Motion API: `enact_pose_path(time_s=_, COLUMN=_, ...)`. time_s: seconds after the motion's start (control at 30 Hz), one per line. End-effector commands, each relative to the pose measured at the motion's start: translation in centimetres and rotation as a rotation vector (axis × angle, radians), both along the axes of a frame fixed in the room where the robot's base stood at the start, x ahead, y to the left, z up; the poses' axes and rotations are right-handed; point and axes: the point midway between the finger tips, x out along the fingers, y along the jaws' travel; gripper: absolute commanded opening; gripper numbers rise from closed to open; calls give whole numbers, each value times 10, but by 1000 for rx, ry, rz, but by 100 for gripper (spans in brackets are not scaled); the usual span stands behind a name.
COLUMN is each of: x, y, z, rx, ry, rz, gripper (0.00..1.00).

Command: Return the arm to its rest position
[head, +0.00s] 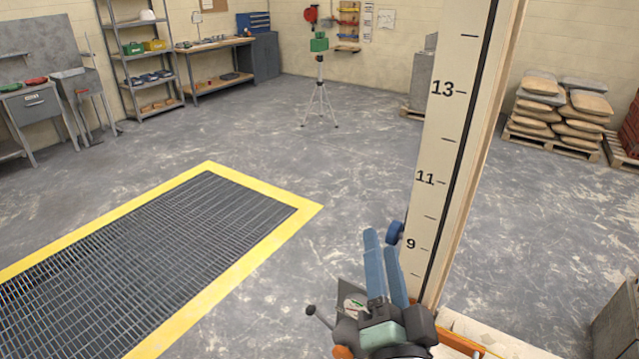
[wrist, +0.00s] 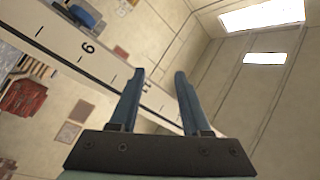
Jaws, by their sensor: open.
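My gripper (head: 381,242) is low and right of centre in the head view, with its two blue fingers pointing up. The fingers are apart with nothing between them. In the wrist view my gripper (wrist: 160,73) also shows open and empty, aimed at the upper wall and ceiling. A tall pale measuring board (head: 450,130) with black marks and numbers stands just right of the fingers. A blue round piece (head: 394,233) sits at the board's left edge, close to the fingertips. In the wrist view the board (wrist: 60,38) runs diagonally behind the fingers.
A floor grate (head: 150,265) with a yellow border lies at left. A green instrument on a tripod (head: 319,85) stands further back. Shelving (head: 140,60) and a workbench (head: 215,42) line the back left. Stacked bags (head: 560,110) sit at right. The middle floor is clear.

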Motion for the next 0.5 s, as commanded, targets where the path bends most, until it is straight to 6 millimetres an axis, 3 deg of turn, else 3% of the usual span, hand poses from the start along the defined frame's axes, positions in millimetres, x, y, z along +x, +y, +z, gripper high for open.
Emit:
enact_pose_path(time_s=0.03, x=5, y=14, z=43, rx=-116, ry=-73, rz=2, gripper=47)
enact_pose_path(time_s=0.1, x=4, y=30, z=94, rx=-266, ry=-160, rz=-20, gripper=47)
enact_pose_path(time_s=0.17, x=-3, y=44, z=138, rx=-384, ry=-237, rz=-53, gripper=47)
enact_pose_path(time_s=0.3, x=-35, y=69, z=230, rx=-606, ry=-410, rz=-176, gripper=47)
enact_pose_path(time_s=0.4, x=-63, y=78, z=277, rx=-702, ry=-502, rz=-274, gripper=47)
enact_pose_path(time_s=0.5, x=-86, y=82, z=307, rx=-756, ry=-561, rz=-354, gripper=47)
